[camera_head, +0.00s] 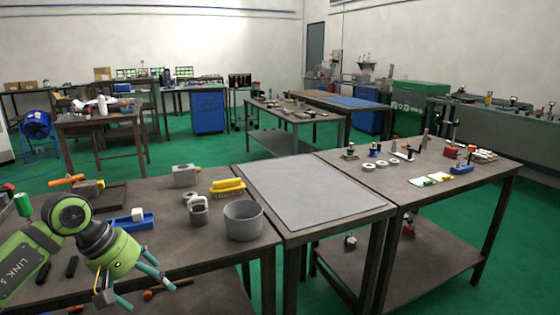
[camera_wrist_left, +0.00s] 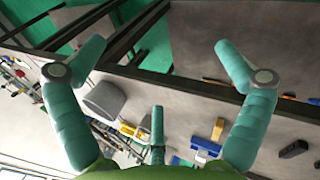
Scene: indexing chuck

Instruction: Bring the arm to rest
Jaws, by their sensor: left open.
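My left arm comes in from the lower left in the head view. Its green left gripper (camera_head: 146,293) hangs over the front edge of the near left bench (camera_head: 165,212). The gripper is open and nothing sits between its fingers. In the left wrist view the spread teal fingers of the left gripper (camera_wrist_left: 155,62) stand clear of the things behind them. My right gripper is in neither view.
The near bench holds a grey bucket (camera_head: 243,220), a yellow brush (camera_head: 227,186), a blue tray (camera_head: 132,222), a grey block (camera_head: 186,175) and a metal piece with a handle (camera_head: 198,209). A grey mat (camera_head: 315,194) to the right is bare. Small parts crowd the right bench (camera_head: 430,203).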

